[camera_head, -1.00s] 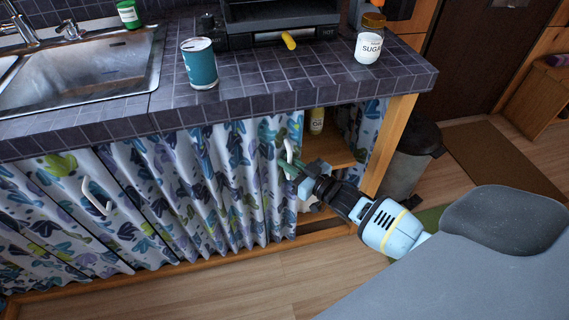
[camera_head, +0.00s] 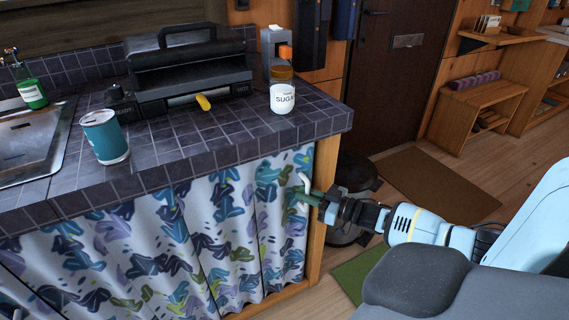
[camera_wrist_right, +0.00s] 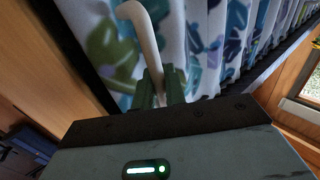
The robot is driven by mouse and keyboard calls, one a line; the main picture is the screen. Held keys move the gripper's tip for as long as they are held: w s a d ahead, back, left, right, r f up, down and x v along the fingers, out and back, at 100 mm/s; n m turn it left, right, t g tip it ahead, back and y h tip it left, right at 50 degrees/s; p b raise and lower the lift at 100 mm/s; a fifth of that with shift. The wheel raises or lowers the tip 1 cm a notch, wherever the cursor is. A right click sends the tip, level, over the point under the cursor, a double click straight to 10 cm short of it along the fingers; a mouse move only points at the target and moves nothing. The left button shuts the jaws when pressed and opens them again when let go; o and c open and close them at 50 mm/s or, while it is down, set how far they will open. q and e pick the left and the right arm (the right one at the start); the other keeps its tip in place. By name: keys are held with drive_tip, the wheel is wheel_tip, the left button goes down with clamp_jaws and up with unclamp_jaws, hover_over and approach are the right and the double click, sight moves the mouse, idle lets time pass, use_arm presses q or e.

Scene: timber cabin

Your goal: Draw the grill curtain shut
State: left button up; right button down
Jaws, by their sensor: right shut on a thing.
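The grill curtain (camera_head: 215,235), white with blue, purple and green leaf shapes, hangs under the tiled counter below the grill (camera_head: 190,75). It spans to the wooden post (camera_head: 322,200) at the right, and no open shelf shows there. My right gripper (camera_head: 307,196) is shut on the white curtain handle (camera_head: 304,182) at the curtain's right edge. In the right wrist view the green fingers (camera_wrist_right: 160,88) are closed around the pale curved handle (camera_wrist_right: 143,35), with the curtain's folds behind. My left gripper is not in view.
On the counter (camera_head: 225,140) stand a teal can (camera_head: 105,137), a sugar jar (camera_head: 282,92) and a green bottle (camera_head: 31,88) by the sink (camera_head: 30,140). A dark bin (camera_head: 350,190) stands right of the post. Floor mats (camera_head: 440,185) lie beyond.

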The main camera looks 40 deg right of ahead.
drive_tip(key=shift+s+d, duration=0.2)
drive_tip(key=shift+d, duration=0.45)
drive_tip(key=shift+s+d, duration=0.15)
drive_tip(key=shift+d, duration=0.45)
drive_tip(key=c, duration=1.8)
unclamp_jaws()
drive_tip(key=shift+s+d, duration=0.1)
drive_tip(key=shift+d, duration=0.05)
drive_tip(key=v, duration=0.7)
drive_tip(key=shift+s+p, duration=0.35)
drive_tip(key=shift+p, duration=0.1)
